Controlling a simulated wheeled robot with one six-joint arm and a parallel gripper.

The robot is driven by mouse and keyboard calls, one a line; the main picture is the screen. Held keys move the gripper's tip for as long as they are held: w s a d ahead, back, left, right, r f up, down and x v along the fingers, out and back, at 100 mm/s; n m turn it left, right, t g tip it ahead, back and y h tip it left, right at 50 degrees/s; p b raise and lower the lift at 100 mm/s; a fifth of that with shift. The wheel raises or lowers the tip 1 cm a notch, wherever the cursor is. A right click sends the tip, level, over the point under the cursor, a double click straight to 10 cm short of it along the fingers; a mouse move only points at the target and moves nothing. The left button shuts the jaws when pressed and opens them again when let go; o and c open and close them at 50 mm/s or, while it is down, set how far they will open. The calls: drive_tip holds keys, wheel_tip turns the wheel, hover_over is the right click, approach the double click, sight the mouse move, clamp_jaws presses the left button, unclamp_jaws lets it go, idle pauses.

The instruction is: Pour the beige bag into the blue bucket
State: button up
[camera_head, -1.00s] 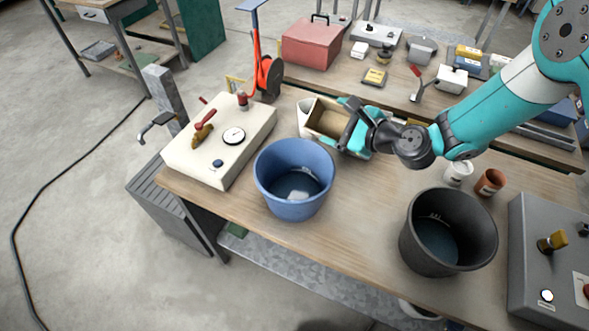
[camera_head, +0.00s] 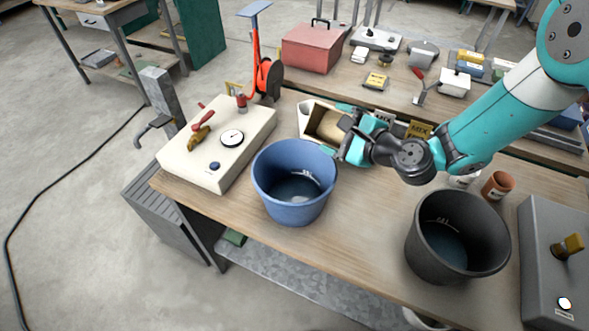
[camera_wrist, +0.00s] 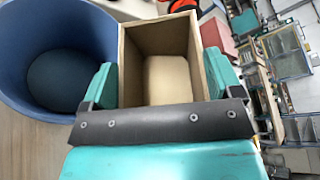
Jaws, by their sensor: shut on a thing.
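The blue bucket (camera_head: 294,183) stands upright on the workbench, left of centre, and its inside looks empty apart from pale markings on the wall. It also shows at the left in the wrist view (camera_wrist: 55,62). My gripper (camera_head: 348,138) is shut on an open beige box-shaped bag (camera_head: 308,122), with a teal finger on each side of it. The bag (camera_wrist: 195,85) shows pale beige material inside in the wrist view.
A black bucket (camera_head: 457,240) stands at the right, with an orange cup (camera_head: 497,186) behind it and a grey control box (camera_head: 550,260) beside it. A cream gauge box (camera_head: 215,148) is left of the blue bucket. A back bench holds a red toolbox (camera_head: 312,48).

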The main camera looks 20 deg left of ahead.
sight(333, 146)
drive_tip(key=shift+s+a+f+n+t+y+b, duration=0.1)
drive_tip(key=shift+s+f+n+t+y+b, duration=0.3)
drive_tip(key=shift+b, duration=1.5)
drive_tip(key=shift+s+d+f+n+t+h+b, duration=0.15)
drive_tip(key=shift+f+n+b, duration=0.55)
drive_tip(key=shift+b, duration=1.15)
drive_tip(key=shift+s+a+f+n+t+y+b, duration=0.15)
drive_tip(key=shift+f+n+t+b, duration=0.3)
drive_tip(key=shift+b, duration=1.45)
